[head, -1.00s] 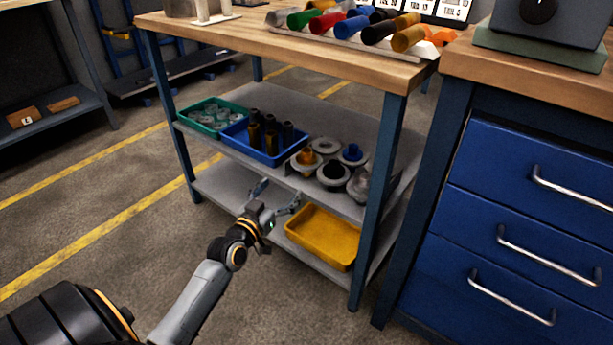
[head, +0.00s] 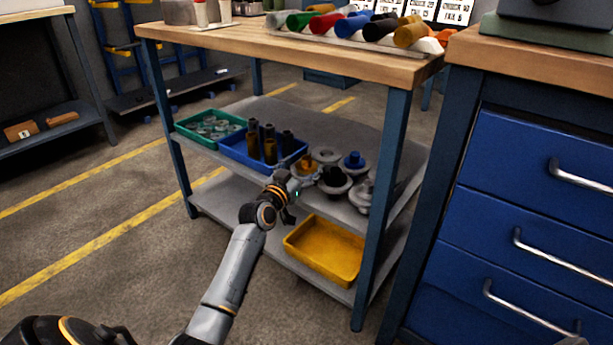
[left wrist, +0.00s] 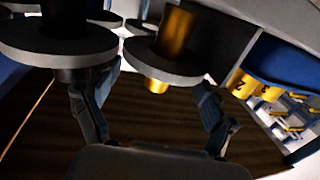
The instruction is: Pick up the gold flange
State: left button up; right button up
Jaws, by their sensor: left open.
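The gold flange (head: 306,162) is on the middle shelf, in a group of flanges, partly hidden behind my left gripper in the head view. In the left wrist view the gold flange (left wrist: 174,34) has a gold hub, a grey disc and a short gold stub below it. My left gripper (head: 303,182) is at the shelf's front edge, close to the gold flange. In the left wrist view its fingers (left wrist: 155,105) are spread, with the gold stub showing between and beyond them. I cannot tell whether they touch it. My right gripper is not in view.
A blue bin (head: 235,154) of cylinders stands left. A yellow tray (head: 322,275) is below. The wooden tabletop (head: 290,47) is overhead.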

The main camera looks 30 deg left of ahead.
pick_arm(q)
jog(key=shift+w, duration=0.25)
jog(key=c, duration=1.6)
jog(key=shift+r, duration=0.1)
jog(key=shift+c, duration=0.2)
jog(key=shift+r, duration=0.1)
